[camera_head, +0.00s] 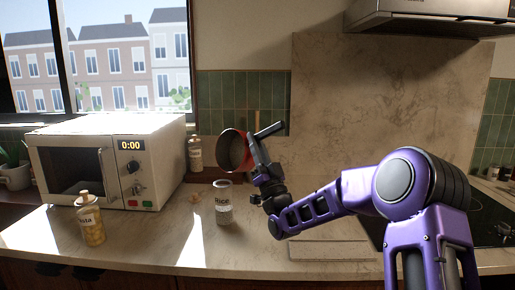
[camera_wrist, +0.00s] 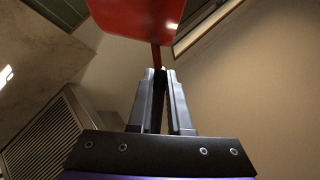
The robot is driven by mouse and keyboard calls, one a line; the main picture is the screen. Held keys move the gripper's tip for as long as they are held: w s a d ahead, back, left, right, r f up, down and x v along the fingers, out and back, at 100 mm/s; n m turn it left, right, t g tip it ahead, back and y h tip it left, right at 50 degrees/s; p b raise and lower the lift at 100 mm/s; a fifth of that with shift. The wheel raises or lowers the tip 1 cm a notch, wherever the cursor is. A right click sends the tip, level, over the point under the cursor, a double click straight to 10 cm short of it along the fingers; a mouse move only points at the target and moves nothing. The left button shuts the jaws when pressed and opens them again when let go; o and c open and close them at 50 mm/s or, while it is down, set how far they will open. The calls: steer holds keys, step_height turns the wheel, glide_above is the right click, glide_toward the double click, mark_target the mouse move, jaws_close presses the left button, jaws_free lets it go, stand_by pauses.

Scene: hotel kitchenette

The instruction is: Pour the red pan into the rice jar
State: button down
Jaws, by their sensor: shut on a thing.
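The red pan (camera_head: 246,157) is in the air above the counter, tipped on its side, its dark inside turned left. My gripper (camera_head: 254,148) is shut on its handle, to the right of the pan. In the wrist view the red pan (camera_wrist: 135,16) shows beyond the fingertips of my gripper (camera_wrist: 160,76). The rice jar (camera_head: 223,208) stands upright on the counter below the pan, with no lid on it. A whitish fill shows low in it. I cannot tell what, if anything, is in the pan.
A stopper (camera_head: 195,198) lies left of the rice jar. A pasta jar (camera_head: 90,222) stands at the front left, before the microwave (camera_head: 105,160). Another jar (camera_head: 195,153) stands behind. A flat board (camera_head: 332,250) and the cooktop (camera_head: 485,225) are to the right. A range hood (camera_head: 425,15) hangs above.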

steer(key=shift+s+a+n, duration=0.1)
steer(key=shift+n, duration=0.2)
steer(key=s+a+n+g+y, duration=0.2)
steer(key=n+g+y, duration=0.4)
steer(key=n+g, duration=0.3)
steer(key=s+a+f+n+g+y+b, duration=0.1)
steer(key=s+a+n+g+y, duration=0.2)
steer(key=n+g+y, duration=0.4)
steer(key=shift+s+a+f+n+g, duration=0.15)
steer(key=shift+s+a+n+g, duration=0.55)
steer(key=shift+n, duration=2.6)
steer(key=shift+w+d, duration=0.15)
steer(key=shift+d, duration=0.2)
